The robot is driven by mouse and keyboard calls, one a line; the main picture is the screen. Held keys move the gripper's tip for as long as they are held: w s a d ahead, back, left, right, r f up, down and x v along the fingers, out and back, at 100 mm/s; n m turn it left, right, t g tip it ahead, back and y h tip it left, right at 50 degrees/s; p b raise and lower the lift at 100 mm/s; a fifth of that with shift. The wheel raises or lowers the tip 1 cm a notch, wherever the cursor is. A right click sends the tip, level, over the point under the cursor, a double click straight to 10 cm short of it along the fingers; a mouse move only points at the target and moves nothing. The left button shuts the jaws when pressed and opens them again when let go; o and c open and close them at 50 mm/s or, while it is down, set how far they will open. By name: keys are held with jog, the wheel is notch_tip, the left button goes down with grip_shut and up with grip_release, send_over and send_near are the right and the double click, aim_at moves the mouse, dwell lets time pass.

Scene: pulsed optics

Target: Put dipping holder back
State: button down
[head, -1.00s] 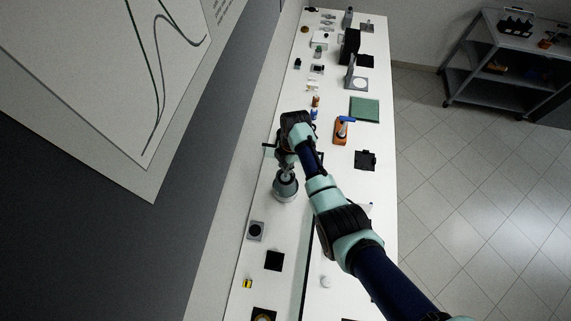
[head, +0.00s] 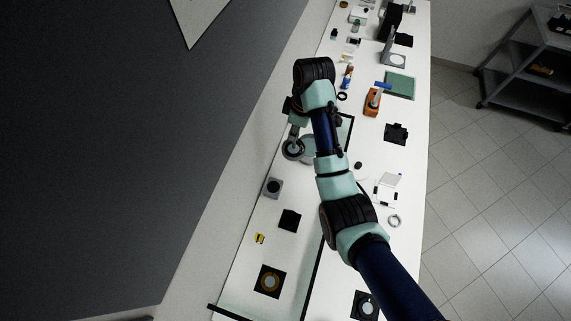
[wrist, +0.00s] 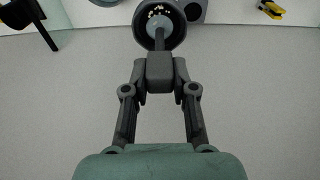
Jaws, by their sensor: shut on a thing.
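The dipping holder shows in the wrist view as a dark grey block (wrist: 160,72) with a thin rod running to a round grey end (wrist: 158,27). Pale yellow specks lie on or in that end, inside a dark round rim. My gripper (wrist: 160,84) is shut on the block, with one finger on each side. In the head view my gripper (head: 297,117) is above the left part of the bench, and the holder's round lower end (head: 293,149) shows below it. A grey-green round piece (head: 309,151) is beside it, partly behind my arm. I cannot tell whether the holder touches anything below.
The white bench (head: 255,206) carries a grey plate with a dark disc (head: 273,187), a black square (head: 289,220) and a yellow piece (head: 259,239). A wall borders the left side.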

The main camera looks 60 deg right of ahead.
aim_at(299, 148)
jog(key=shift+r, duration=0.1)
notch_tip(299, 148, down, 20)
jog(key=b, duration=0.3)
jog(key=shift+d+b, duration=0.2)
jog(key=shift+b, duration=0.2)
jog(key=c, duration=0.9)
grip_release()
jog(key=shift+c, duration=0.2)
jog(key=r, duration=0.4)
jog(key=s+r+p, duration=0.1)
jog(key=r, duration=0.7)
jog(key=shift+s+d+p, duration=0.1)
jog(key=shift+s+p, duration=0.2)
jog(key=shift+s, duration=0.1)
